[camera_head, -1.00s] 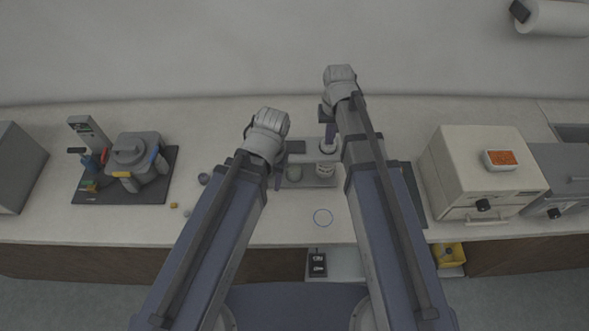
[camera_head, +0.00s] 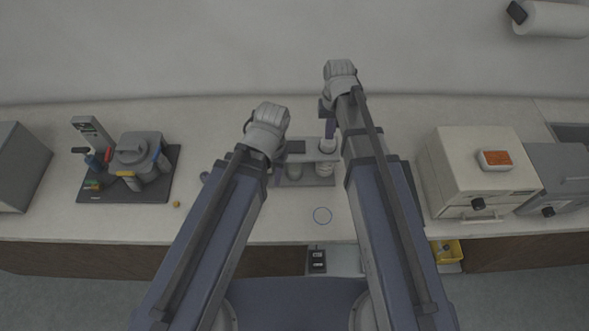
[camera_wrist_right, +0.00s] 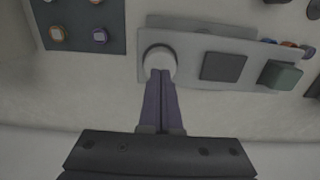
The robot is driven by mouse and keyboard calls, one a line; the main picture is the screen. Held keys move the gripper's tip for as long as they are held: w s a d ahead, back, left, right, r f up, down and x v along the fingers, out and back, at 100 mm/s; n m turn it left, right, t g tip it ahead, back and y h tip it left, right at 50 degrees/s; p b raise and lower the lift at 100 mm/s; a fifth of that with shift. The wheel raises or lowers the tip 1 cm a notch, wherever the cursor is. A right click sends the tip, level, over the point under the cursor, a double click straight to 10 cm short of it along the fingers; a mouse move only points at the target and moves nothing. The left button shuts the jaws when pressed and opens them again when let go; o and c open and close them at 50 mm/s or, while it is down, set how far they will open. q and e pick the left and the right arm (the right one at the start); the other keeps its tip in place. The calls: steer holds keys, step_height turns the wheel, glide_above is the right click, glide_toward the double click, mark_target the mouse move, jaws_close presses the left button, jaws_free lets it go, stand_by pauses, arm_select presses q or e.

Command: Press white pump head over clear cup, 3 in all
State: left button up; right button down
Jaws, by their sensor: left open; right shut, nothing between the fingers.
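The plate also carries a black square (camera_wrist_right: 222,66). My left gripper (camera_head: 274,165) is open, beside the press's left end, its fingers mostly hidden by my arm.
A dark mat (camera_wrist_right: 80,25) with several small ringed pieces lies beside the press. A grey device (camera_head: 140,160) stands on a dark base at left. A cream box (camera_head: 480,170) stands at right.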

steer(key=shift+r, duration=0.1)
step_height(320, 180, up, 6)
steer(key=p, duration=0.6)
steer(key=s+a+f+n+b, duration=0.2)
steer(key=s+f+b, duration=0.4)
steer(key=s+f, duration=0.1)
steer(key=s+a+f+n+h+b, duration=0.1)
steer(key=s+a+f+b, duration=0.2)
steer(key=s+f+b, duration=0.3)
steer(key=shift+s+a+f+n+b, duration=0.35)
steer(key=shift+s+n+b, duration=0.05)
steer(key=shift+s+b, duration=0.45)
steer(key=shift+s, duration=0.15)
stand_by(0.4)
